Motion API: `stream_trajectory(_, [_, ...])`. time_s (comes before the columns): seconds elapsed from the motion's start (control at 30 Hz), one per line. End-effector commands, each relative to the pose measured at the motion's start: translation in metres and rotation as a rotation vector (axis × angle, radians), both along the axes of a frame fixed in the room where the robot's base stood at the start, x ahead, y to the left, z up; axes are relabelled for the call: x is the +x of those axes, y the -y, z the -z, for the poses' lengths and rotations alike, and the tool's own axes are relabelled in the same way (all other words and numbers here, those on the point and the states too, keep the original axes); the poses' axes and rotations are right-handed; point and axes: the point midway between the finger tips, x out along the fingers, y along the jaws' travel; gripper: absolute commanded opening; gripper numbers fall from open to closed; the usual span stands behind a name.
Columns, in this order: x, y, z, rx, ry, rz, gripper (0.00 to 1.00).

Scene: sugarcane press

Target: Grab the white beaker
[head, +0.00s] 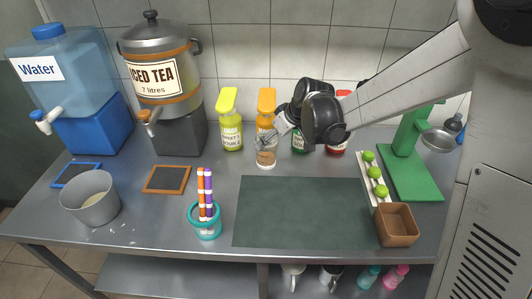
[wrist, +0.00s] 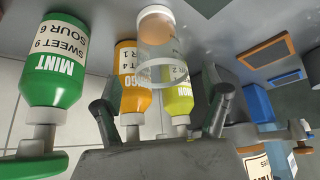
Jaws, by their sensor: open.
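A clear beaker with a whitish band and a brownish patch (head: 266,152) stands upright on the counter, in front of the orange bottle. It is the only beaker-like thing by my gripper. In the wrist view, which is upside down, the beaker (wrist: 155,40) shows at the top centre, beyond the fingertips. My gripper (head: 277,130) is just above and right of the beaker in the head view. In the wrist view my gripper (wrist: 160,100) has its fingers wide apart, with nothing held. Whether a finger touches the beaker cannot be told.
Syrup bottles stand close behind: yellow (head: 231,135), orange (head: 266,110), green (head: 299,142) and red (head: 337,144). A teal holder (head: 205,228) with straws stands front left. A dark mat (head: 300,215) lies clear. Tea (head: 190,85) and water dispensers (head: 75,85) stand left.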

Motion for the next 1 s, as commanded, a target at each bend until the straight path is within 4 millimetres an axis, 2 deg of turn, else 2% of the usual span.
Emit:
stream_trajectory(0.1, [0.006, -0.006, 0.014, 0.0, 0.0, 0.0, 0.78])
stream_trajectory(0.37, [0.011, -0.01, 0.026, 0.0, 0.0, 0.001, 0.78])
stream_trajectory(0.7, [0.023, -0.021, 0.064, 0.0, 0.0, 0.0, 0.78])
stream_trajectory(1.0, [0.026, -0.024, 0.071, 0.0, 0.0, 0.001, 0.78])
